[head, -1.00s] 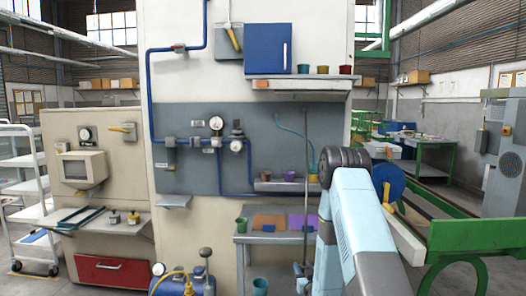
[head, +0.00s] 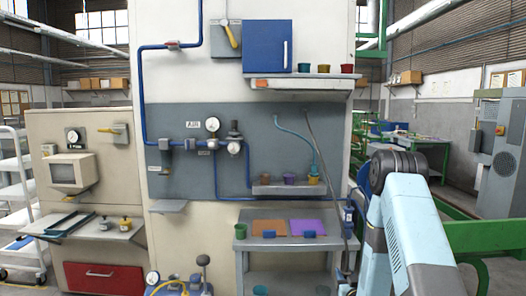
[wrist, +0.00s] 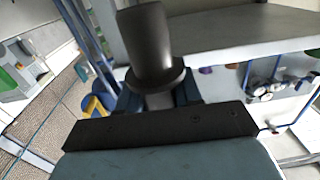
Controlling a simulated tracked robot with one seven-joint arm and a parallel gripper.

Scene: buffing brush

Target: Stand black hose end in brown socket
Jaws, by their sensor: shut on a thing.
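In the wrist view my gripper (wrist: 158,97) is shut on the black hose end (wrist: 150,45), a dark cylinder with a wide collar. It points up out of the jaws, slightly tilted in the picture. In the head view a thin dark hose (head: 328,165) slants from the grey panel down right toward my arm; my jaws are not clear there. A small shelf (head: 300,190) on the panel carries a brown socket (head: 264,179), a purple one (head: 289,178) and a yellow-brown one (head: 313,179). The held end is apart from them. The brown socket looks empty, but its inside is hidden.
A teal hose (head: 310,140) runs down to the yellow-brown socket. A lower bench (head: 262,243) bears orange and purple mats and a green cup. A green frame (head: 480,235) stands right.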

